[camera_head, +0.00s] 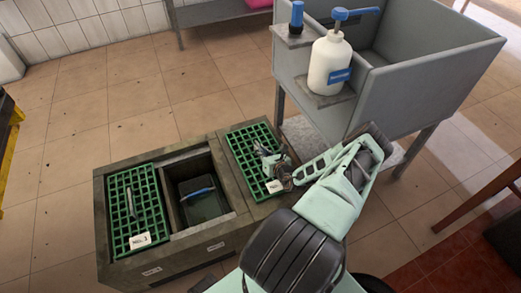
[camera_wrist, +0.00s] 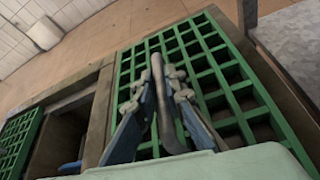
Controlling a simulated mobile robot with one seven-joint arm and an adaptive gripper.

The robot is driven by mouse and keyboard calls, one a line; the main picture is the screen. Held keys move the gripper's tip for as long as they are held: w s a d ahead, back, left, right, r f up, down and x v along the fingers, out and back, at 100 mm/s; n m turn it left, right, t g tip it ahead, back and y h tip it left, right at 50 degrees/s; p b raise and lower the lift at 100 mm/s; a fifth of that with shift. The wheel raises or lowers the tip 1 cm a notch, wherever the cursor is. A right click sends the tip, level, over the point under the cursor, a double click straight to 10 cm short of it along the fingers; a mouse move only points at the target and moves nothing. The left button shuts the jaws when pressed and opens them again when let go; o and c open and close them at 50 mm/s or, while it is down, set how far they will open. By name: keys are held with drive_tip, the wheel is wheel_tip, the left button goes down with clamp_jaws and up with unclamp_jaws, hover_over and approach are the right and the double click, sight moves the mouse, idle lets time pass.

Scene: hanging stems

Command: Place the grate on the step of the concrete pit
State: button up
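A green grate (camera_head: 247,146) lies over the right part of the concrete pit (camera_head: 228,226), with a small white tag at its near edge. The grate also fills much of the wrist view (camera_wrist: 236,72). A grey bar-shaped handle (camera_wrist: 158,82) stands on it. My gripper (camera_head: 276,166) is over this grate. In the wrist view its two fingers (camera_wrist: 161,80) are apart, one on each side of the handle. Contact with the handle is not clear. The pit's middle opening (camera_head: 178,168) is uncovered, with a dark inside and a blue-handled object (camera_head: 200,192).
A second green grate (camera_head: 122,187) with a tag covers the pit's left part. A grey sink (camera_head: 420,85) with a white pump bottle (camera_head: 331,65) stands behind my arm, close to the right grate. The tiled floor (camera_head: 80,110) left of the pit is clear.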

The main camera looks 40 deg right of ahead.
drive_tip(key=o, duration=0.4)
drive_tip(key=shift+r, duration=0.1)
drive_tip(key=shift+s+r, duration=0.1)
drive_tip(key=shift+s, duration=0.1)
drive_tip(key=p+v, duration=0.3)
drive_tip(key=v, duration=0.8)
drive_tip(key=shift+s+r, duration=0.1)
drive_tip(key=shift+s, duration=0.15)
